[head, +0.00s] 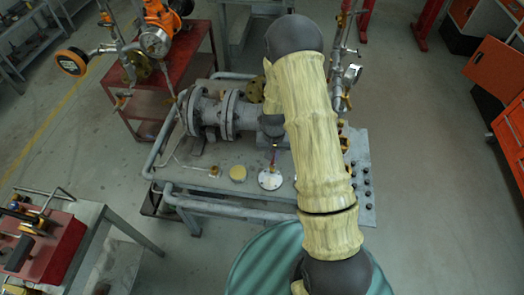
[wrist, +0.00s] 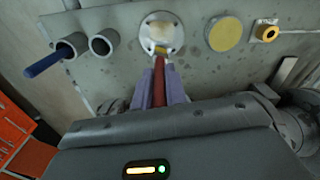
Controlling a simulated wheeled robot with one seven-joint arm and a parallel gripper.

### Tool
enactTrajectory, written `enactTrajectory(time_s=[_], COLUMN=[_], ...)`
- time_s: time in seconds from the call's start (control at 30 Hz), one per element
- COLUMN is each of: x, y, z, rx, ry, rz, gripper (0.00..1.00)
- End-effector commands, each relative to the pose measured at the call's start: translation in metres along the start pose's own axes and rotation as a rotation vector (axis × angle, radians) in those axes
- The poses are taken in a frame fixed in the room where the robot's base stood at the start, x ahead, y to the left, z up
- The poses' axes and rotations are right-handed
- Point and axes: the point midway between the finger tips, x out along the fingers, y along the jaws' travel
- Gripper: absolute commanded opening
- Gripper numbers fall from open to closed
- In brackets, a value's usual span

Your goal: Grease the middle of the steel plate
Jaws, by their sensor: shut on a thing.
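The steel plate (head: 271,180) is a pale round disc lying on the grey bench, with small holes near its rim. It also shows in the wrist view (wrist: 146,24), with a pale yellowish patch on its middle. My gripper (wrist: 160,82) is shut on the red handle of a brush (wrist: 159,95). The brush points at the plate, and its yellowish tip is over the plate's near part. I cannot tell whether the tip touches it. In the head view my arm hides most of my gripper.
A yellow disc (head: 238,173) lies beside the plate. Beyond it is a small brass-coloured pot (head: 214,171) with a label. Two open tubes (wrist: 103,43) stand on the plate's other side, one holding a blue handle (wrist: 48,60). A flanged valve body (head: 215,112) lies behind.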

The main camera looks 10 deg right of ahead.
Motion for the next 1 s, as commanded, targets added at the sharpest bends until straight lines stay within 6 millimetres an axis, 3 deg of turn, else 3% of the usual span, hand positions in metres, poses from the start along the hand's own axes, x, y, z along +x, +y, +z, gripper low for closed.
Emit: enactTrajectory(time_s=[0.1,0.3,1.0], x=[0.022,0.038,0.038], y=[0.035,0.067,0.062], z=[-0.004,-0.006,-0.005], rx=[-0.084,-0.191,-0.213], ry=[-0.003,-0.001,-0.001], rz=[0.000,0.000,0.000], gripper=[0.00,0.00,0.00])
